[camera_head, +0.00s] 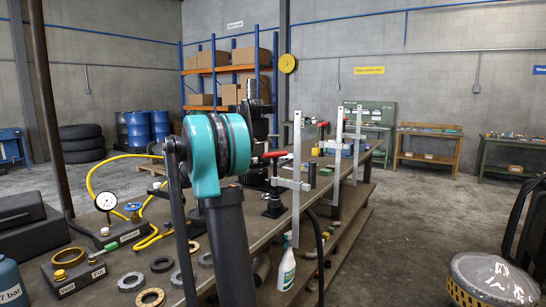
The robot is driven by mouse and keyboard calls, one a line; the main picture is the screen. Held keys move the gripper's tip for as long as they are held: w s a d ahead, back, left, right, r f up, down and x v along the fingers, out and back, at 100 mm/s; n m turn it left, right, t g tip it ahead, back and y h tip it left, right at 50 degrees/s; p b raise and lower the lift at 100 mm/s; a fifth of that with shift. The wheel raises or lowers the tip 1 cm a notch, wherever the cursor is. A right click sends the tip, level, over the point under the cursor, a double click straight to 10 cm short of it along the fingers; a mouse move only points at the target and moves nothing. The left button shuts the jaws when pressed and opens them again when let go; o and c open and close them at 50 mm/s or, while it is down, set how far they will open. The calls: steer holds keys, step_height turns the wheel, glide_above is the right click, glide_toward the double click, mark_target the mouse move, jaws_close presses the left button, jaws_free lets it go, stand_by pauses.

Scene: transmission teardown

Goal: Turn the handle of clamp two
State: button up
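Three tall pale grey bar clamps stand along the right edge of the workbench (225,228). The nearest clamp (296,185) has a red handle (276,154) reaching left over the bench. The middle clamp (338,155) stands farther back, with a red handle (322,124) near its top. The farthest clamp (357,145) is partly overlapped in the view. No label shows which one is clamp two. My teal arm joint and dark arm link fill the foreground and hide part of the bench. I cannot make out my gripper or its fingers.
Black stacked machinery (260,130) stands on the bench behind my arm. Metal rings (150,298), a pressure gauge (106,201) and a yellow hose (92,180) lie on the left side. A spray bottle (287,268) is on the lower shelf.

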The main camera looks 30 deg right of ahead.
mark_target(275, 157)
steer(key=d, duration=0.4)
steer(key=s+d, duration=0.1)
steer(key=d, duration=0.7)
steer(key=shift+s, duration=0.3)
steer(key=shift+c, duration=0.4)
jaws_close()
